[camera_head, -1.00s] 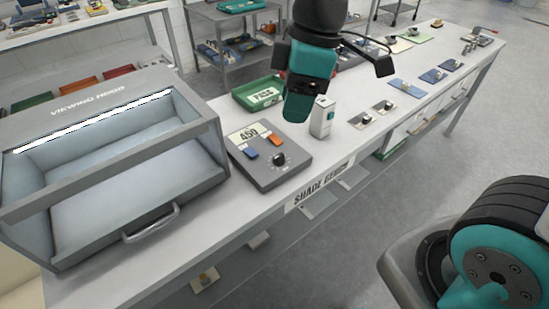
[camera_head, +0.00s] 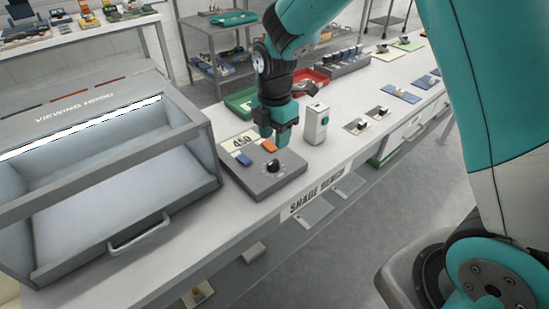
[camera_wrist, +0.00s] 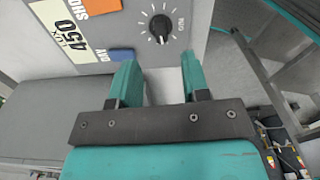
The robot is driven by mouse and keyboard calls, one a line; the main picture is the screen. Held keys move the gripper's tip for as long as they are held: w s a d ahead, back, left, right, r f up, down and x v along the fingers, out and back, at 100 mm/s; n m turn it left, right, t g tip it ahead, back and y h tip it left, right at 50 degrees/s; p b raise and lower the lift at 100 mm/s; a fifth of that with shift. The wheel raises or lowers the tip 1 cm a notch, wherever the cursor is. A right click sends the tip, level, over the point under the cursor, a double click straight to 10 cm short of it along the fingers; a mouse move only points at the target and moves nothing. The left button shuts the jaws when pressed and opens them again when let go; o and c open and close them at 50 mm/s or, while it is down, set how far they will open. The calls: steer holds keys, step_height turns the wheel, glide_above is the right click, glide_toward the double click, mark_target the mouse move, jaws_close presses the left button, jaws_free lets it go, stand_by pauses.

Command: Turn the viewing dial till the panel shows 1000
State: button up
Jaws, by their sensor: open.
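The grey control panel (camera_head: 262,187) sits on the bench beside the viewing hood. Its display (camera_head: 242,142) reads 450, and in the wrist view the display (camera_wrist: 70,36) reads "LUX 450". The black viewing dial (camera_head: 273,165) is on the panel's front part; in the wrist view the dial (camera_wrist: 161,27) shows a white pointer line and tick marks around it. My gripper (camera_head: 277,138) is above the panel, just behind the dial. In the wrist view my gripper (camera_wrist: 158,72) has its two fingers apart with nothing between them, and the dial lies just beyond the tips.
A blue button (camera_head: 244,159) and an orange button (camera_head: 268,146) are on the panel. The viewing hood (camera_head: 110,180) stands to the left. A green tray (camera_head: 240,101) is behind.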

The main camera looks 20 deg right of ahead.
mark_target(274, 161)
step_height(274, 161, down, 8)
steer(key=shift+r, duration=0.15)
jaws_close()
